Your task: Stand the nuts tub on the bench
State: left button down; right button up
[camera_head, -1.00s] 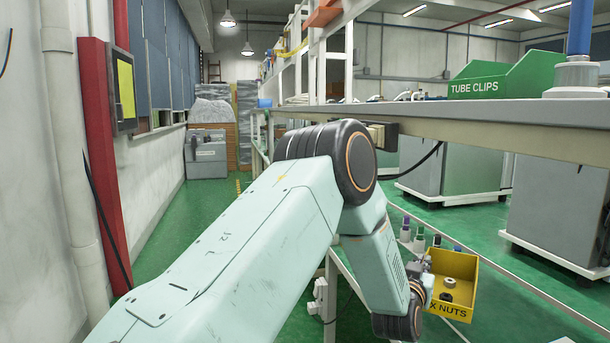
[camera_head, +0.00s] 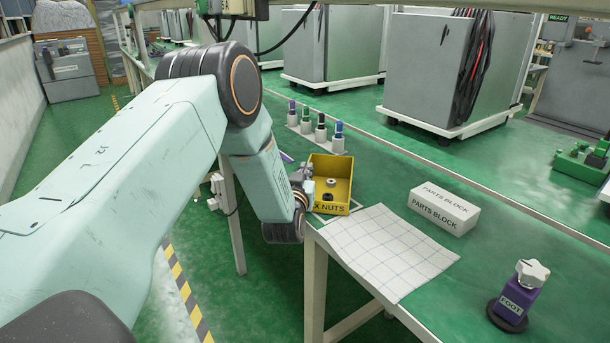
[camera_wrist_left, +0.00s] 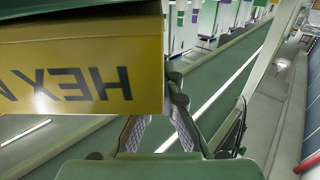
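The nuts tub (camera_head: 331,186) is a yellow open box marked HEX NUTS with a few dark and pale nuts inside. It is over the left end of the green bench top (camera_head: 400,172); I cannot tell whether its base touches the bench. My left gripper (camera_head: 303,183) is at the tub's left side, partly hidden by my wrist. In the left wrist view the tub (camera_wrist_left: 85,75) fills the upper left, its lettering upside down. The gripper's fingers (camera_wrist_left: 160,112) close in on the tub's side wall, tips partly hidden by it. My right gripper is out of view.
A white gridded sheet (camera_head: 387,250) lies on the bench's near edge. A white parts block (camera_head: 444,209) and a purple foot (camera_head: 515,295) stand to the right. Several small capped bottles (camera_head: 321,132) stand behind the tub. Bench between block and bottles is clear.

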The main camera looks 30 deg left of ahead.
pick_arm(q)
jog(key=shift+w+f, duration=0.15)
jog(key=shift+f, duration=0.05)
jog(key=shift+r, duration=0.1)
jog(key=shift+s, duration=0.2)
jog(key=c, duration=2)
grip_release()
jog(key=shift+c, duration=0.2)
jog(key=o, duration=0.4)
jog(key=shift+w+f, duration=0.15)
jog(key=shift+f, duration=0.05)
jog(key=shift+o, duration=0.6)
jog(key=shift+r, duration=0.1)
